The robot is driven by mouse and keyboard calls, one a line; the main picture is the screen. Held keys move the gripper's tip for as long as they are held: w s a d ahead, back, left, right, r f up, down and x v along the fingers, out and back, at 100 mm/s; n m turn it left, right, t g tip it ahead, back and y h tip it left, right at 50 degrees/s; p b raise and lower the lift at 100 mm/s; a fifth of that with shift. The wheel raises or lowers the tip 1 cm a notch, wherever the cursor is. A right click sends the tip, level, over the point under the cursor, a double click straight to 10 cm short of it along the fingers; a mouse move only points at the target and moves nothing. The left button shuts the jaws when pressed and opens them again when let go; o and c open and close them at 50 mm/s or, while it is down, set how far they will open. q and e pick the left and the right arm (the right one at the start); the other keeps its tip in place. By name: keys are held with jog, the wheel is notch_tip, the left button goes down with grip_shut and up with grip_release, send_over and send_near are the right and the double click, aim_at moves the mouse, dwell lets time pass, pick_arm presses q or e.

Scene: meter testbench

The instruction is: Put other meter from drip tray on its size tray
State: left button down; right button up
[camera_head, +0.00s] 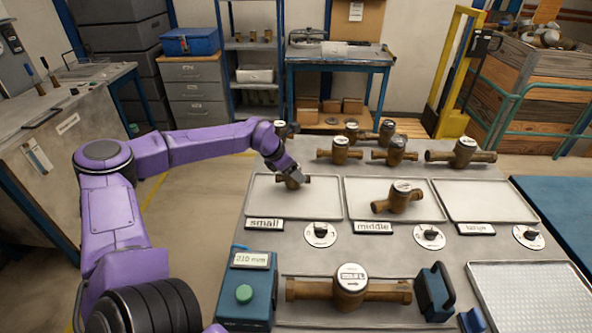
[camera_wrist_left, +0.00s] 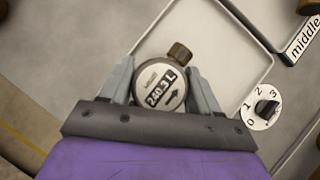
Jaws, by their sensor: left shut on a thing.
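My left gripper (camera_head: 290,178) is shut on a small brass meter (camera_wrist_left: 160,88) with a round white dial reading 240.3 L. The meter is at the tray labelled small (camera_head: 262,207); I cannot tell whether it touches the tray. The tray labelled middle (camera_head: 360,212) holds one brass meter (camera_head: 397,200). The tray labelled large (camera_head: 490,205) is empty. A perforated metal tray (camera_head: 530,300) at the lower right is empty in its visible part. A long brass meter (camera_head: 350,284) lies between the teal bench blocks. My right gripper is not in view.
Several brass meters (camera_head: 390,150) stand behind the trays. A teal unit (camera_head: 248,287) with a 210 mm display and a green button is at the front left, and a teal clamp (camera_head: 435,292) is right of the long meter. Numbered dials (camera_head: 320,234) line the front of the trays.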

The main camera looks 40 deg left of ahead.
pick_arm(q)
jog(key=shift+s+a, duration=0.1)
jog(key=shift+s, duration=0.05)
jog(key=shift+w+f, duration=0.25)
jog(key=shift+f, duration=0.1)
jog(key=shift+c, duration=1.3)
grip_release()
jog(key=shift+w+f, duration=0.15)
jog(key=shift+w, duration=0.2)
jog(key=shift+w+f, duration=0.1)
jog(key=shift+w, duration=0.15)
jog(key=shift+s+r, duration=0.35)
jog(key=shift+r, duration=0.2)
jog(key=v, duration=1.1)
jog(key=shift+r, duration=0.25)
jog(key=shift+s, duration=0.1)
